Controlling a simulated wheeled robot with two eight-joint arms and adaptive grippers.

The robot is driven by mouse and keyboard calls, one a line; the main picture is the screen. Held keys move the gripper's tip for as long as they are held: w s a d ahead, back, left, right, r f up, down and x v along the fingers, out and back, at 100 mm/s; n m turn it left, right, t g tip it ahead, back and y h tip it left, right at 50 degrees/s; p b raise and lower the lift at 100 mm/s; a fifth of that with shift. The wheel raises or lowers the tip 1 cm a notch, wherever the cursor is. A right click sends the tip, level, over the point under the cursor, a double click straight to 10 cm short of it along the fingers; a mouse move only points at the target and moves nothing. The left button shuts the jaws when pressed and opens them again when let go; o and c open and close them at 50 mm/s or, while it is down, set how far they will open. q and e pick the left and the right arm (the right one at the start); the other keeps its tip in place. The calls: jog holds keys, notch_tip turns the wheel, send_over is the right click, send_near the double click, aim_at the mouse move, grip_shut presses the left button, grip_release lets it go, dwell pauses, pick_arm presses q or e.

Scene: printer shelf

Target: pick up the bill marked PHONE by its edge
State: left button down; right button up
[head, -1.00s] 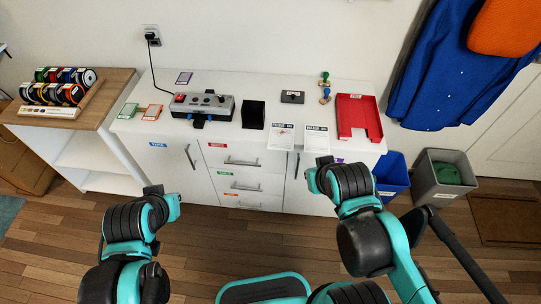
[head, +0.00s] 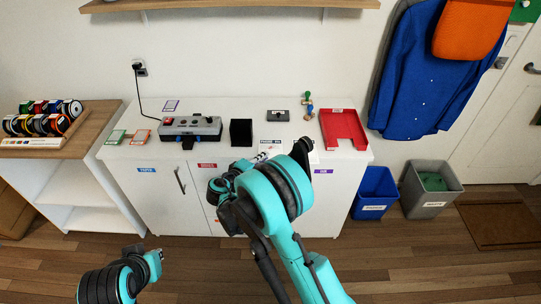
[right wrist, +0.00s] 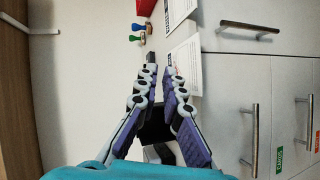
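The bill marked PHONE (head: 271,142) lies on the white cabinet top at the front edge, its lower part hidden by my right arm. In the right wrist view, the nearer white bill (right wrist: 186,62) lies just beyond the fingertips. A second bill (head: 313,157) lies to its right, mostly covered by my arm; it also shows in the right wrist view (right wrist: 178,10). My right gripper (head: 262,157) is beside the PHONE bill; its fingers (right wrist: 160,68) are apart with nothing between them. My left gripper (head: 152,258) is low at the left, away from the cabinet; its fingers are unclear.
A red tray (head: 343,128), stamps (head: 308,105) and a dark pad (head: 278,115) lie right and behind. Blue (head: 375,190) and grey (head: 428,187) bins stand on the floor at right.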

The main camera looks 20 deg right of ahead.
jog(key=a+f+n+t+h+b, duration=0.1)
jog(key=a+f+n+t+h, duration=0.2)
jog(key=f, duration=0.6)
jog(key=m+b, duration=0.1)
jog(key=b, duration=0.2)
send_near(271, 151)
jog(key=d, duration=0.2)
jog(key=shift+w+d+r+y, duration=0.15)
jog(key=shift+w+d+y, duration=0.2)
jog(key=shift+w, duration=0.25)
jog(key=shift+r, duration=0.1)
grip_shut()
jog(key=shift+r, duration=0.1)
